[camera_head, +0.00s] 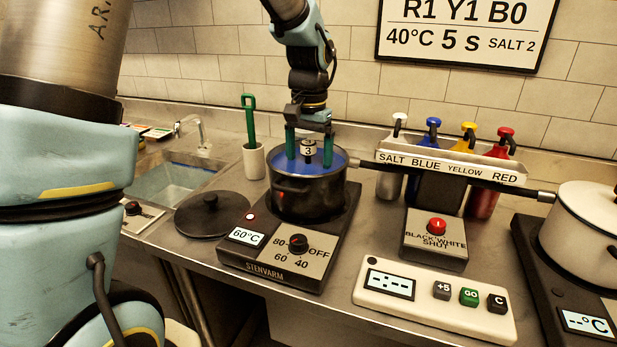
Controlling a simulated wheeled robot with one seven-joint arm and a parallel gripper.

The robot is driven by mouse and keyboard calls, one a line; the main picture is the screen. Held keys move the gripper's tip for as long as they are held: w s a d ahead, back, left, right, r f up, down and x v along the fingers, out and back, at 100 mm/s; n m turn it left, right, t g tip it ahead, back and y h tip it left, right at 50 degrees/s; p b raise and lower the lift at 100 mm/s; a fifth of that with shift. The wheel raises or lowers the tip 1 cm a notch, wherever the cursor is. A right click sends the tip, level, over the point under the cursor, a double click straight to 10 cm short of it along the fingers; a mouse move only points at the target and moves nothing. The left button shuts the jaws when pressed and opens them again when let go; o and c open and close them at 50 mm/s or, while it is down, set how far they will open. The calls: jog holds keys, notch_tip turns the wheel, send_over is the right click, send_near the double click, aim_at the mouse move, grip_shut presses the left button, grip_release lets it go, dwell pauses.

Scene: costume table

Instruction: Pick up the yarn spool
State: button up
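A small spool-like piece with a pale top marked 3 (308,147) stands in blue liquid inside a black pot (307,199); I take it to be the yarn spool. Its lower part is hidden in the liquid. My gripper (309,156) points down over the pot, its two green fingers wide apart, one on each side of the piece. Gaps show between the fingers and the piece, so it is not gripped. The fingertips reach down near the liquid.
The pot sits on a hot plate (258,270) reading 60°C. A black lid (211,214) lies left of it. A green-handled tool stands in a white cup (254,161). Several bottles stand behind the labelled rail (450,167). A white pot (583,231) is at right.

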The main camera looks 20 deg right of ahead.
jog(key=shift+f, duration=0.25)
grip_shut()
dwell(0.6)
